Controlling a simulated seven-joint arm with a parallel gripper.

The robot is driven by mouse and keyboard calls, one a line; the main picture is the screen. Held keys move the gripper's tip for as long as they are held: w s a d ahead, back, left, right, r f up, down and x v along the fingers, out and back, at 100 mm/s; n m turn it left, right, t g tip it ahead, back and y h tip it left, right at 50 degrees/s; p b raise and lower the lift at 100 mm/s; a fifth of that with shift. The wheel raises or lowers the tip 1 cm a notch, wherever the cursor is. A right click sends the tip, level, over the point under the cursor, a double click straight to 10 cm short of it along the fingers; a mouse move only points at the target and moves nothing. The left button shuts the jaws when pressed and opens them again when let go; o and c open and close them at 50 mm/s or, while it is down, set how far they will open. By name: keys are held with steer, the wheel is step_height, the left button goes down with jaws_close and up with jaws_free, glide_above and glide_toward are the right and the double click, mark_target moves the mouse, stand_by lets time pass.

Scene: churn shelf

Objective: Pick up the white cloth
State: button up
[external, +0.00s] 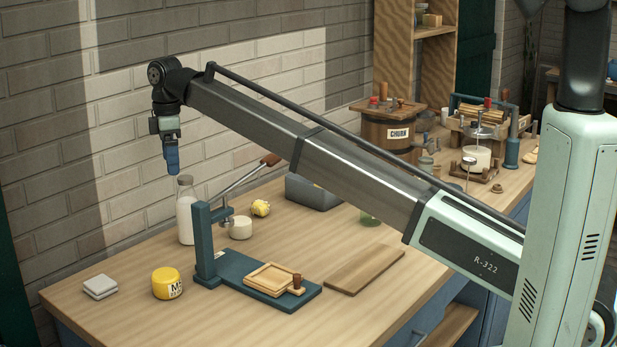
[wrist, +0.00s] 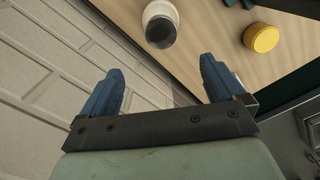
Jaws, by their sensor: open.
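The white cloth (external: 100,287) lies folded in a small flat square stack near the left front corner of the table. My gripper (external: 172,172) is high above the table near the wall, up and to the right of the cloth in the picture and well apart from it. In the wrist view my gripper (wrist: 161,70) has its two blue fingers spread with nothing between them. I cannot make out the cloth in the wrist view.
A milk bottle (external: 186,217) stands below my gripper in the picture. A yellow jar (external: 167,283) stands just right of the cloth. A blue lever press (external: 207,245) and a wooden board (external: 365,268) are farther right. The wall (external: 115,170) runs behind the table.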

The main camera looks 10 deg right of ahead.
steer(key=s+a+n, duration=0.3)
steer(key=s+a, duration=0.6)
steer(key=s, duration=0.2)
steer(key=s+a+n, duration=0.4)
steer(key=s+a, duration=0.5)
steer(key=s, duration=0.2)
glide_above(99, 282)
steer(key=f, duration=1.3)
steer(key=shift+w+a+f, duration=0.15)
steer(key=shift+a+f, duration=0.1)
steer(key=shift+f, duration=0.15)
steer(key=shift+s+d+f, duration=0.1)
steer(key=shift+d+f, duration=0.05)
steer(key=shift+f, duration=1.15)
steer(key=shift+s+d+f, duration=0.1)
steer(key=shift+d+f, duration=0.05)
steer(key=shift+f, duration=1.1)
steer(key=c, duration=1.1)
steer(key=shift+r, duration=0.1)
